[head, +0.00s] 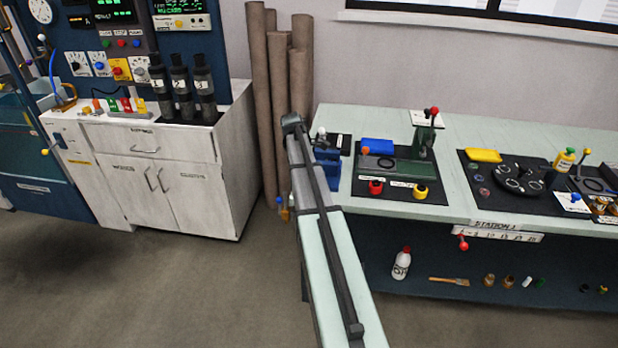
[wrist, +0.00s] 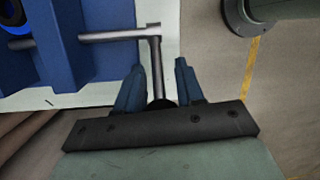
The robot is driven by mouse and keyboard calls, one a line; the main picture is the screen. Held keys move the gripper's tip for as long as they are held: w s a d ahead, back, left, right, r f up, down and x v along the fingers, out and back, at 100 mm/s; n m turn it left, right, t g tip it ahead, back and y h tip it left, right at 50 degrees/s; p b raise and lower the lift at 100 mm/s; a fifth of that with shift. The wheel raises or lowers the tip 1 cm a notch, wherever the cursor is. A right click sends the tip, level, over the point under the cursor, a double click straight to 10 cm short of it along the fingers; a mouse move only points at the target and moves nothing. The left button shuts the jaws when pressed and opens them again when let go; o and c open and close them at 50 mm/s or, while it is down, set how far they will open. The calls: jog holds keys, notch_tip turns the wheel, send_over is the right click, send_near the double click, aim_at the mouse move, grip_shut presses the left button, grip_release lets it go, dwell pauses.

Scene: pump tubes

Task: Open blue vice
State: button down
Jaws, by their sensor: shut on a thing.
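The blue vice (head: 328,172) stands at the left end of the pale green bench in the head view, partly hidden behind my arm. In the wrist view the blue vice (wrist: 92,45) fills the upper left. Its silver screw rod (wrist: 108,36) runs out to the right and meets a silver handle bar (wrist: 155,50), which points down the picture. My gripper (wrist: 158,66) has its two dark blue fingers on either side of the handle bar's lower end, near a dark knob. It is shut on the handle. My fingers cannot be made out in the head view.
A black disc fixture (head: 517,178) is farther right. Brown rolls (head: 278,90) stand behind the arm. A white cabinet (head: 150,170) is at left.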

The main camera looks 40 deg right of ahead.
jog(key=c, duration=0.8)
grip_release()
jog(key=shift+c, duration=0.2)
jog(key=v, duration=1.3)
jog(key=shift+r, duration=0.35)
jog(key=shift+w+a+f, duration=0.1)
